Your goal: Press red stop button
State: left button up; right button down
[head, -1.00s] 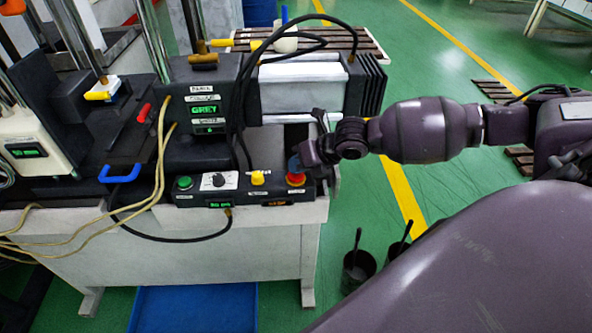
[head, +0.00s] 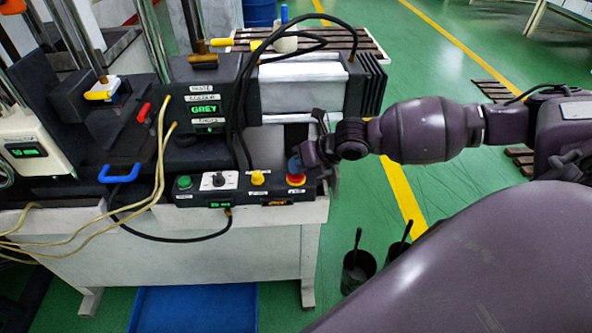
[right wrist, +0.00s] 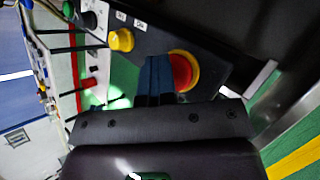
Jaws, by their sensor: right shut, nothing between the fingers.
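The red stop button (head: 296,179) sits at the right end of the black control panel (head: 236,203), in a yellow ring. In the right wrist view the red button (right wrist: 181,72) is just beyond my fingertips, partly covered by them. My right gripper (head: 294,163) is shut and empty, its blue fingertips right at the upper edge of the button. The fingers also show in the right wrist view (right wrist: 158,76). I cannot tell whether they touch the button. My left gripper is not in view.
The panel also carries a green button (head: 184,182), a black knob (head: 218,180) and a yellow button (head: 257,178). Black cables hang just behind it. The machine's grey block (head: 302,87) stands behind my right gripper.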

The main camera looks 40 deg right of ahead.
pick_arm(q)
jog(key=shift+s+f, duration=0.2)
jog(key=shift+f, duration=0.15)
pick_arm(e)
jog(key=shift+s+d+f, duration=0.15)
jog(key=shift+s+f, duration=0.1)
jog(key=shift+f, duration=0.5)
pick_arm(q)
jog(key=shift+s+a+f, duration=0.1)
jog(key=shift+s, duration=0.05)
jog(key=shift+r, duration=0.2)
pick_arm(e)
jog(key=shift+r, duration=0.2)
jog(key=shift+w+d+r+p, duration=0.1)
jog(key=shift+r+p, duration=0.3)
jog(key=shift+r, duration=0.25)
jog(key=shift+w+d+r+p, duration=0.1)
jog(key=shift+r+p, duration=0.25)
jog(key=shift+r, duration=0.3)
jog(key=shift+a+r+p, duration=0.15)
jog(key=shift+r+p, duration=1.2)
jog(key=shift+r, duration=0.7)
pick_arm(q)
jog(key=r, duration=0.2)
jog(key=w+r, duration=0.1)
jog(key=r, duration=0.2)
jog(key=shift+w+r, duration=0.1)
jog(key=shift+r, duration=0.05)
pick_arm(e)
jog(key=shift+w+f, duration=0.1)
